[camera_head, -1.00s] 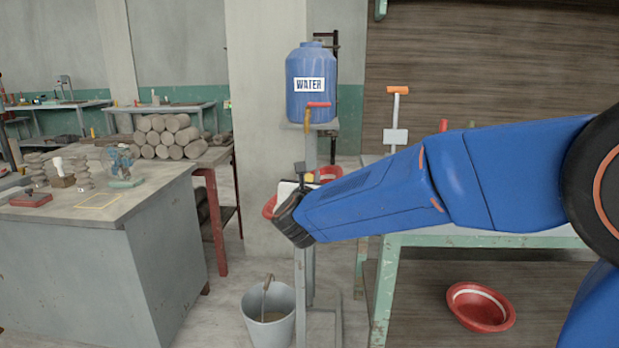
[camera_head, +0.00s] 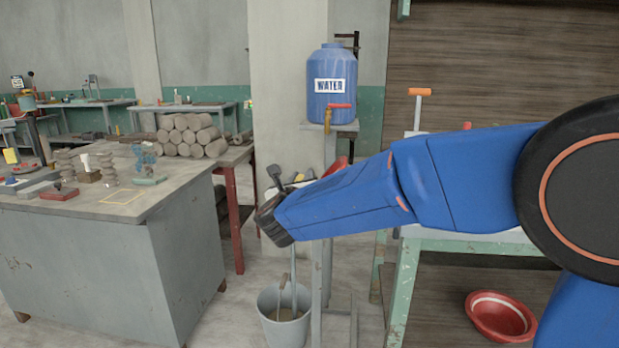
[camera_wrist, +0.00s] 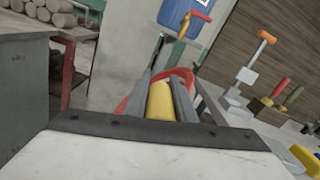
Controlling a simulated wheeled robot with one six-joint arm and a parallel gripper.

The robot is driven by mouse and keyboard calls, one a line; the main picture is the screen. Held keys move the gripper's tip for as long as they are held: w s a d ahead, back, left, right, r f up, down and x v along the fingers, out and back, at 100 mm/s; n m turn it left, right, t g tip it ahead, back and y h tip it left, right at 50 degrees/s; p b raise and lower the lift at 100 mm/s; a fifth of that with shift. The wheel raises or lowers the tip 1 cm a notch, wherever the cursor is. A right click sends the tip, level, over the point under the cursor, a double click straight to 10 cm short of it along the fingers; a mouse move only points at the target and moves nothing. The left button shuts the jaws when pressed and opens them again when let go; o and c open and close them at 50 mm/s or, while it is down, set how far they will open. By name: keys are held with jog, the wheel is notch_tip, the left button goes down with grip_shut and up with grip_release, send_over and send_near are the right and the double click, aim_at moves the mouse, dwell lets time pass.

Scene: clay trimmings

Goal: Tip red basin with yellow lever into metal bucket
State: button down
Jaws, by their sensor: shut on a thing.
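The red basin (camera_head: 342,162) is mostly hidden behind my arm in the head view. Only a raised part of its rim shows, beside the water stand. In the wrist view its red rim (camera_wrist: 128,100) shows beyond my fingers. My gripper (camera_wrist: 163,97) is shut on the yellow lever (camera_wrist: 161,101), which sits between the two grey fingers. In the head view my gripper (camera_head: 275,178) is above the metal bucket (camera_head: 272,330), which stands on the floor. A thin pale streak (camera_head: 294,266) runs down towards the bucket; I cannot tell if it is water.
A blue water tank (camera_head: 331,86) with a red-handled tap stands on a grey stand behind my gripper. A grey workbench (camera_head: 110,265) is to the left. A green-framed table (camera_head: 465,238) is to the right, with another red basin (camera_head: 500,316) below it.

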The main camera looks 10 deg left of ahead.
jog(key=c, duration=1.5)
grip_release()
jog(key=s, duration=1.7)
jog(key=shift+s+a, duration=0.25)
jog(key=shift+a, duration=0.1)
